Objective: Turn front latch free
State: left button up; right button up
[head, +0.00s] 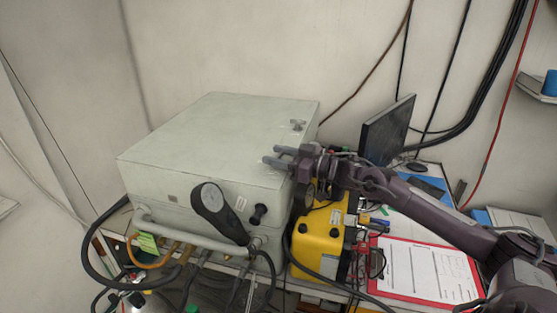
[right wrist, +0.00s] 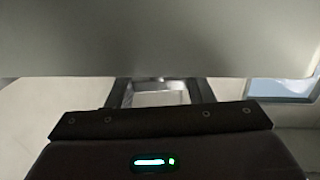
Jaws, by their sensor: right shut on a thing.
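The pale grey-green box (head: 210,130) stands on the bench with its lid down. My right gripper (head: 271,156) reaches in from the right to the front right part of the lid, its two fingers pointing left. It is shut on a small piece that I take to be the front latch. In the right wrist view a bright metal piece (right wrist: 158,92) shows between the dark fingers; its shape and how far it is turned are unclear. A second latch (head: 297,125) sits farther back on the lid. My left gripper is not in view.
A black handset (head: 213,207) and a black knob (head: 259,213) are on the box's front. A yellow case (head: 322,240) stands close to the right, below my right arm. A dark monitor (head: 386,130) stands behind it. A red clipboard (head: 425,270) lies at right. Hoses hang below the box.

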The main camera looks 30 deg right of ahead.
aim_at(281, 158)
jog(key=shift+n+g+y+b, duration=0.9)
jog(key=shift+n+y, duration=0.1)
jog(key=shift+y, duration=0.3)
jog(key=o, duration=1)
jog(key=shift+s, duration=0.1)
jog(key=shift+s+d+f+b, duration=0.2)
jog(key=shift+s+d+b, duration=0.3)
jog(key=b+v, duration=0.1)
jog(key=v, duration=0.3)
jog(key=shift+r+b+v, duration=0.2)
jog(key=shift+b+v, duration=0.2)
jog(key=shift+v, duration=0.75)
